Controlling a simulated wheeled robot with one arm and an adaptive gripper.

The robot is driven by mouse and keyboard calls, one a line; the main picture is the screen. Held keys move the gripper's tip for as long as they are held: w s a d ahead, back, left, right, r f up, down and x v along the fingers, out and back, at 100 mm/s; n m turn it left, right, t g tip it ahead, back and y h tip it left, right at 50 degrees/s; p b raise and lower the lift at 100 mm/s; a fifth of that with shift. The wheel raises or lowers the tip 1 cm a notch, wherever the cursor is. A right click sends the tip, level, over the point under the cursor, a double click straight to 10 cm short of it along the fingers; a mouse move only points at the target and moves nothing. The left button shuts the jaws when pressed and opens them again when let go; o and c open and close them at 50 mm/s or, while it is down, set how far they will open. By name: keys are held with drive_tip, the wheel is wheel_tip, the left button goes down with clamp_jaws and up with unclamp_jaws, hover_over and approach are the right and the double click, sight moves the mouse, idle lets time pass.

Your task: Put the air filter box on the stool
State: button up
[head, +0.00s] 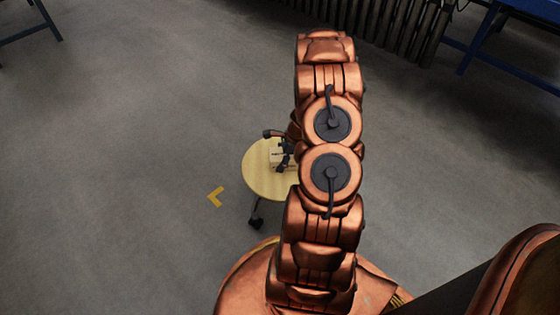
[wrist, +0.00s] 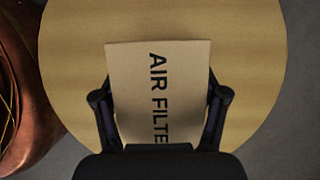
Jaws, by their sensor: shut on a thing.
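The air filter box (wrist: 175,62) is a tan carton with black lettering reading "AIR FILTE", its near end hidden by my gripper. My gripper (wrist: 160,98) has one finger on each side of the box and is shut on it. The box is over the round wooden seat of the stool (wrist: 75,35); whether it touches the seat I cannot tell. In the head view the stool (head: 254,182) stands on the floor, partly hidden by my arm. The box (head: 277,157) shows there as a small pale patch beside my gripper (head: 283,158).
Blue-framed tables (head: 510,65) and a row of dark tubes (head: 385,22) stand at the back right. A yellow corner mark (head: 215,196) lies on the floor left of the stool. The grey floor to the left is clear.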

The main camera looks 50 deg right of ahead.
drive_tip(key=o, duration=1.2)
